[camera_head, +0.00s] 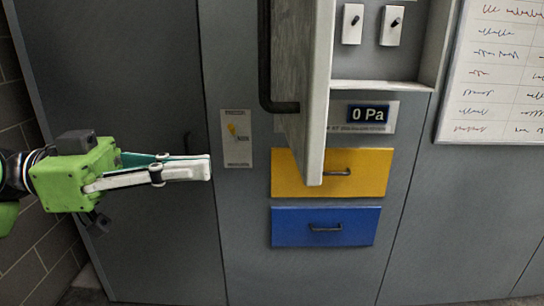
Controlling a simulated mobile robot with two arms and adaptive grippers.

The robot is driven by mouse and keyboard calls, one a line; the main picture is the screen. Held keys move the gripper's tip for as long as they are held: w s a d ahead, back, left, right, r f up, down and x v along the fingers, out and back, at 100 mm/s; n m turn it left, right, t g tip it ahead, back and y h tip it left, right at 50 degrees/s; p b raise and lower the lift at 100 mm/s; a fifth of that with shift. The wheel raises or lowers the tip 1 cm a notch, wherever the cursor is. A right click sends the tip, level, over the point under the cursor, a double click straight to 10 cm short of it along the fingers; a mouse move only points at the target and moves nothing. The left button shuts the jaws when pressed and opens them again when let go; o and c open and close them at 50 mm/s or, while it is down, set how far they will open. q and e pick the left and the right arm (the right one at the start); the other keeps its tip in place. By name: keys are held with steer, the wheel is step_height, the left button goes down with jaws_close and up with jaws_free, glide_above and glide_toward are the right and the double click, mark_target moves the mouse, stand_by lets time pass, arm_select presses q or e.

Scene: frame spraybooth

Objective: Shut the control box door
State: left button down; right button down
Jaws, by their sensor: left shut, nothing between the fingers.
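The control box door (317,90) is a light grey panel that stands open, swung out toward me, with its edge facing me. It hangs in front of part of the yellow drawer. The control box (430,45) is the recess to the right of the door, with two white switches inside. My left gripper (209,167), green with pale fingers, is shut and empty. It is left of the door and lower than most of it, apart from it. My right gripper is not in view.
A yellow drawer (370,172) and a blue drawer (350,236) are below the box. A 0 Pa display (368,114) is under the recess. A whiteboard (500,80) with writing hangs at right.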

mark_target(297, 163)
arm_select(q)
steer(key=d+p, duration=0.1)
steer(key=d, duration=0.2)
steer(key=d+p, duration=0.2)
steer(key=d, duration=0.1)
steer(key=d+p, duration=0.2)
steer(key=d, duration=0.1)
steer(key=shift+w+d+r, duration=0.25)
steer(key=shift+w, duration=0.15)
steer(key=shift+d+f, duration=0.15)
steer(key=shift+d, duration=0.35)
steer(key=shift+w, duration=0.1)
